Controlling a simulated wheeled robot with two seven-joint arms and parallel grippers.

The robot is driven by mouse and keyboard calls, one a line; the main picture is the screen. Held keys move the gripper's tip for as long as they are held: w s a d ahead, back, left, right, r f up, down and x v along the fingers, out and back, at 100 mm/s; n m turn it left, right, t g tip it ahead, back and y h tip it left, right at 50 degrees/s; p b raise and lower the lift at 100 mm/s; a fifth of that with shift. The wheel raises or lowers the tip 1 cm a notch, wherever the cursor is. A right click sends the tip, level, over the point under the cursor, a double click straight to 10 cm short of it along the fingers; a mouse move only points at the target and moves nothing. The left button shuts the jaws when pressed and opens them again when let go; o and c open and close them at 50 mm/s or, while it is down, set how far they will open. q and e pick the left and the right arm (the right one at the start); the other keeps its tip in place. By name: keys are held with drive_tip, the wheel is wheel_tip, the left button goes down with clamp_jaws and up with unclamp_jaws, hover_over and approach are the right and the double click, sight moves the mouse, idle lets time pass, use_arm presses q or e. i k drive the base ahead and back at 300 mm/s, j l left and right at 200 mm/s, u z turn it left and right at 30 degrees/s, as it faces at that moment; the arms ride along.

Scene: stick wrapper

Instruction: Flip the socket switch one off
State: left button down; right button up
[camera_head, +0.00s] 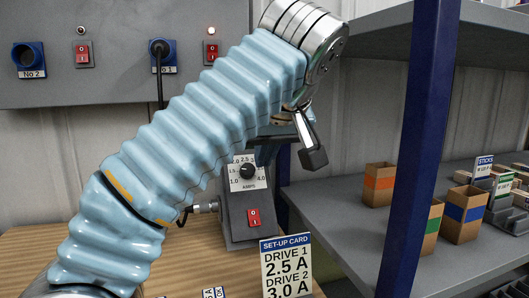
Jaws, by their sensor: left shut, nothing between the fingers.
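A grey panel on the back wall carries socket No 1 (163,52), which has a black plug and a cable hanging down. To its right is a red rocker switch (211,53), with a small glowing lamp (211,31) above it. My left arm reaches up across the picture from the lower left, just in front of the panel. My left gripper (313,157) points down to the right of the panel, shut and empty, apart from the switch. My right gripper is not in view.
Socket No 2 (28,60) and another red switch (82,53) are on the panel's left. A grey dial box (238,222) and a set-up card (287,266) stand below my arm. A blue post (420,150) and shelf (350,229) with cardboard boxes are right.

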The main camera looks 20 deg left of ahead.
sight(213, 50)
drive_tip(key=k+l, duration=0.85)
